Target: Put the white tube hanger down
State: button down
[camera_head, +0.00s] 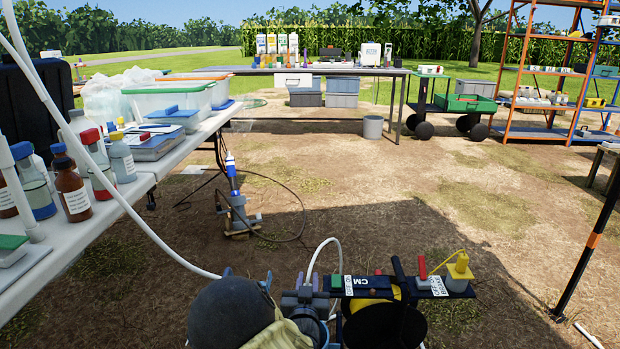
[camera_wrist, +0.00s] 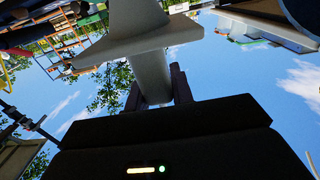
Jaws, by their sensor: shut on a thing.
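My gripper (camera_wrist: 157,82) shows in the wrist view, with its two dark fingers shut on the narrow stem of a pale grey-white piece, which I take to be the white tube hanger (camera_wrist: 140,42). The hanger widens into flat arms beyond the fingertips. Sky and leaves show around it, and no surface touches it in that view. A white tube (camera_head: 108,188) runs there from the upper left down to the well equipment at the bottom.
A white table (camera_head: 140,190) with several bottles (camera_head: 72,187) stands at the left. The wellhead equipment with a dark labelled bar (camera_head: 400,288) is at the bottom middle. A small blue-topped pump (camera_head: 237,205) stands on the ground. Open dirt (camera_head: 380,190) lies beyond, before a long back table (camera_head: 320,71).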

jog(key=s+d+m+h+p, duration=0.1)
jog(key=s+d+h+p, duration=0.15)
jog(key=d+p, duration=0.45)
jog(key=s+d+m+h+p, duration=0.2)
jog(key=s+d+p, duration=0.25)
jog(key=d, duration=0.45)
notch_tip(320, 180, up, 27)
jog(key=w+n+y+p, duration=0.2)
jog(key=y+p, duration=0.3)
jog(key=p, duration=3.1)
jog(key=shift+w+d+n+p, duration=0.15)
jog(key=shift+w+n+p, duration=0.15)
jog(key=shift+n, duration=0.6)
jog(key=shift+f+y, duration=0.15)
jog(key=shift+y, duration=0.1)
jog(key=s, duration=0.1)
jog(key=s+r, duration=0.1)
jog(key=s, duration=0.1)
jog(key=s+r, duration=0.1)
jog(key=shift+s+r, duration=0.1)
jog(key=shift+s, duration=0.1)
